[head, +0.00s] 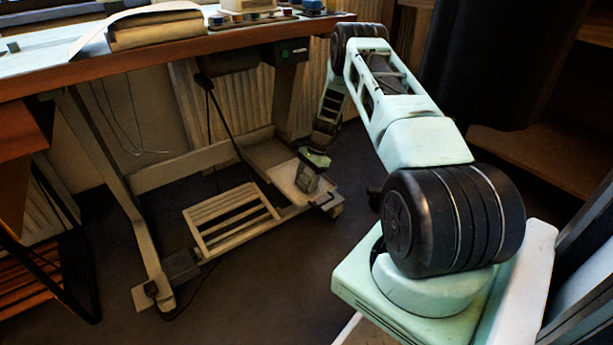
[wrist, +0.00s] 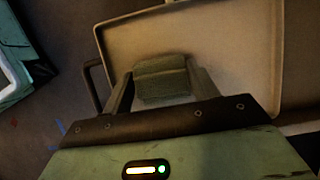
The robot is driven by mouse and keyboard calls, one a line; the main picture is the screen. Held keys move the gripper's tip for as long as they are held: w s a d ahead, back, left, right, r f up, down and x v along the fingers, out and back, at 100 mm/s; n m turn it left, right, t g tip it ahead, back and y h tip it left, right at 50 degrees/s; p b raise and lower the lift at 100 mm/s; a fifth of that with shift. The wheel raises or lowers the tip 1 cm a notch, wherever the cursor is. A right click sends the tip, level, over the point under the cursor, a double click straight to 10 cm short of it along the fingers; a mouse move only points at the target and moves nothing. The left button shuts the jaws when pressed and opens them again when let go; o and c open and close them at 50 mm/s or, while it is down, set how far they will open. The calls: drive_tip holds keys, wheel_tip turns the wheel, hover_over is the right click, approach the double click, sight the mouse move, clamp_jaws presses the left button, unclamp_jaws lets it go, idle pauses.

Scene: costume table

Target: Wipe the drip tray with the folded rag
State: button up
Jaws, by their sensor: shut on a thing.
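The folded rag (wrist: 161,82) is a grey-green pad between the two fingers of my gripper (wrist: 160,74) in the wrist view. My gripper is shut on it. The drip tray (wrist: 232,50) is a shallow beige tray with a raised rim, beneath and beyond the rag. In the head view the tray (head: 285,178) sits low under the table, and the rag (head: 307,179) shows as a small grey block over its right part. I cannot tell whether the rag touches the tray floor. My gripper (head: 313,160) is partly hidden by its own wrist there.
The table (head: 180,50) stands above, with paper rolls (head: 155,30) and small pots on top. Its metal legs (head: 105,150) and a slatted rack (head: 232,217) are left of the tray. A dark handle (wrist: 91,86) is at the tray's side. Open floor (head: 270,290) lies in front.

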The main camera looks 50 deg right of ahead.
wheel_tip(320, 180, up, 3)
drive_tip(key=shift+s+f+p, duration=0.1)
drive_tip(key=shift+f+p, duration=0.05)
drive_tip(key=shift+p, duration=0.65)
wheel_tip(320, 180, up, 6)
drive_tip(key=p, duration=0.5)
drive_tip(key=shift+f, duration=0.25)
